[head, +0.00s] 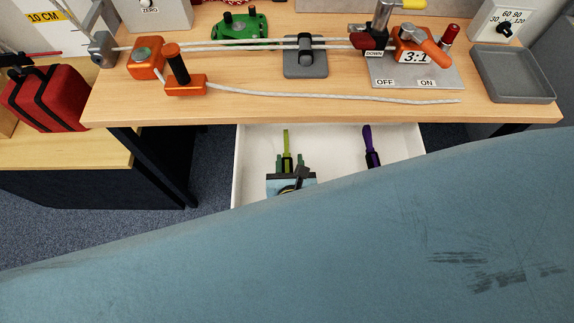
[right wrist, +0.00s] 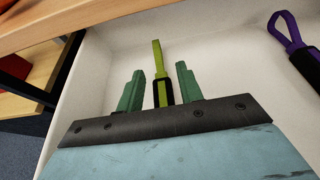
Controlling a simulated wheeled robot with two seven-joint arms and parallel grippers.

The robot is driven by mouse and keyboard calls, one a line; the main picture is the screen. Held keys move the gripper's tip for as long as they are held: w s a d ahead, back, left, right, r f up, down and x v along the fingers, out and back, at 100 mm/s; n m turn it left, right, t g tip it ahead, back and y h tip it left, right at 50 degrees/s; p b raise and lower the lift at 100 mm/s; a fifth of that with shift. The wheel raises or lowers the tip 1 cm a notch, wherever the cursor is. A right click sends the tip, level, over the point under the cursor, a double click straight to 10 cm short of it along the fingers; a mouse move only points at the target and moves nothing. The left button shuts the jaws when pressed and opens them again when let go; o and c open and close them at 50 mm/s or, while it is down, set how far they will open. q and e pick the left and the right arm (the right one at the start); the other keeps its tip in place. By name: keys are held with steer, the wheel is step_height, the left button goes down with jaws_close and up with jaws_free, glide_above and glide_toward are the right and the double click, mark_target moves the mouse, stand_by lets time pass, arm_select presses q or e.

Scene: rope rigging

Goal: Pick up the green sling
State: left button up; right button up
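The green sling (head: 286,138) lies in the open white drawer (head: 330,140) under the bench, a yellow-green strap with a black sleeve at its near end. My right gripper (head: 290,157) reaches into the drawer over the sling's near end. In the right wrist view its two green fingers (right wrist: 160,70) are apart, with the green sling (right wrist: 157,58) showing in the gap between them. I cannot tell whether either finger touches it. The purple sling (head: 369,140) lies to the right in the same drawer; it also shows in the right wrist view (right wrist: 285,25). My left gripper is not in view.
The drawer's white walls stand around both slings, and the wooden bench top (head: 300,109) overhangs its back. On the bench are rope gear, a white rope (head: 330,95) and a grey tray (head: 512,90). A red bag (head: 45,97) sits at the left.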

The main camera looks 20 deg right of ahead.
steer(key=x, duration=0.3)
steer(key=b+x, duration=0.1)
steer(key=x, duration=0.1)
steer(key=shift+w+a+f, duration=0.25)
steer(key=shift+w+f, duration=0.05)
steer(key=shift+f, duration=0.05)
jaws_close()
